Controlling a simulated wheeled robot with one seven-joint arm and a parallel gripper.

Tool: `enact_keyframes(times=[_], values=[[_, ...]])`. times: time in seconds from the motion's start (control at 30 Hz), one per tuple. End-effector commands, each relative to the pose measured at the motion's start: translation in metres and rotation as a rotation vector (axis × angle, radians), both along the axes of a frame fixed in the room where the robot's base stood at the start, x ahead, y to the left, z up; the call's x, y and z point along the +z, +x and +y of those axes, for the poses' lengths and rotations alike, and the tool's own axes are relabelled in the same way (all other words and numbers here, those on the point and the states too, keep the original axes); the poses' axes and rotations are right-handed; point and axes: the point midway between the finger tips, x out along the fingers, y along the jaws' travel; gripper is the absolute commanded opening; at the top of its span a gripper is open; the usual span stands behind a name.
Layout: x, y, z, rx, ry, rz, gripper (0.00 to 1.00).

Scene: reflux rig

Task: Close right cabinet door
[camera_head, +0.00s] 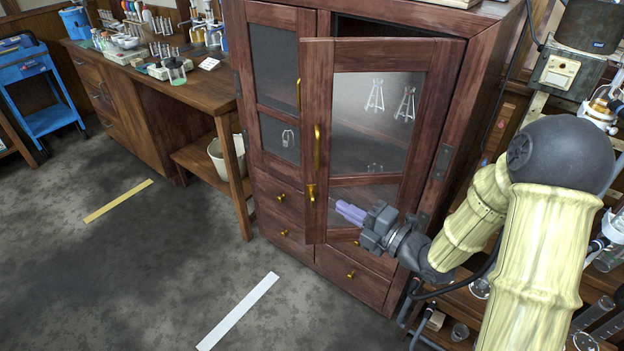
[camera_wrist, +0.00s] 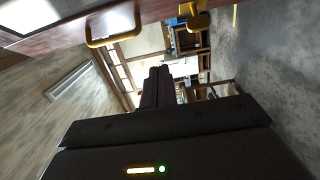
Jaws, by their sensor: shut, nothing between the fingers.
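The right cabinet door (camera_head: 420,140) is a dark red-brown wooden frame with a glass pane. It is hinged on its right side and stands ajar, its free left edge swung out from the cabinet (camera_head: 483,70). A dark gap shows above it. The door has a long brass handle (camera_head: 317,147), which also shows in the wrist view (camera_wrist: 112,42), and a brass knob (camera_head: 311,193) below. My gripper (camera_head: 340,207) is shut and empty, in front of the door's lower part. Its fingers also show in the wrist view (camera_wrist: 157,75). I cannot tell whether they touch the door.
The left cabinet door (camera_head: 273,50) is shut. Drawers with brass knobs (camera_head: 281,198) lie below. A wooden bench (camera_head: 190,90) with glassware stands to the left, a blue cart (camera_head: 50,115) beyond it. Shelving with glassware is at the right. The floor before the cabinet is clear.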

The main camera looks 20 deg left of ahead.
Motion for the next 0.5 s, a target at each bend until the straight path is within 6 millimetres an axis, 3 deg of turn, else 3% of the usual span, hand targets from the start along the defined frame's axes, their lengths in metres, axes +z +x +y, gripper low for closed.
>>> enact_keyframes(times=[0.17,0.5], values=[[0.001,0.006,0.015,0.003,0.001,0.000,0.00],[0.001,0.031,0.067,0.002,0.001,0.002,0.00]])
